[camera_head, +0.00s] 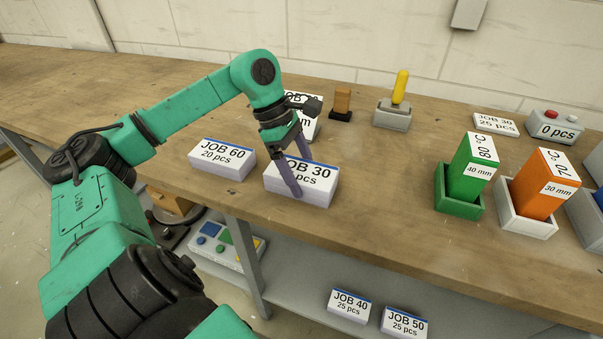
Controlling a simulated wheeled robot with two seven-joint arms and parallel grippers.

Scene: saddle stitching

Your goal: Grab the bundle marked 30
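The bundle marked JOB 30 (318,186) is a white and pale lilac block with a blue strip, lying on the wooden bench. My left gripper (296,172) comes down over its left part from above. Its two purple-grey fingers are spread apart, one in front of the bundle's near face and one toward its far side. I cannot tell whether the fingers touch it. The front finger covers part of the count on the label. My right gripper is not in view.
A JOB 60 bundle (221,160) lies just left. A white labelled block stands behind the gripper. A yellow-handled tool (393,112), green bin (459,203) and white bin (525,218) stand right. JOB 40 (348,307) and JOB 50 (405,323) bundles lie on the lower shelf. The bench right of JOB 30 is clear.

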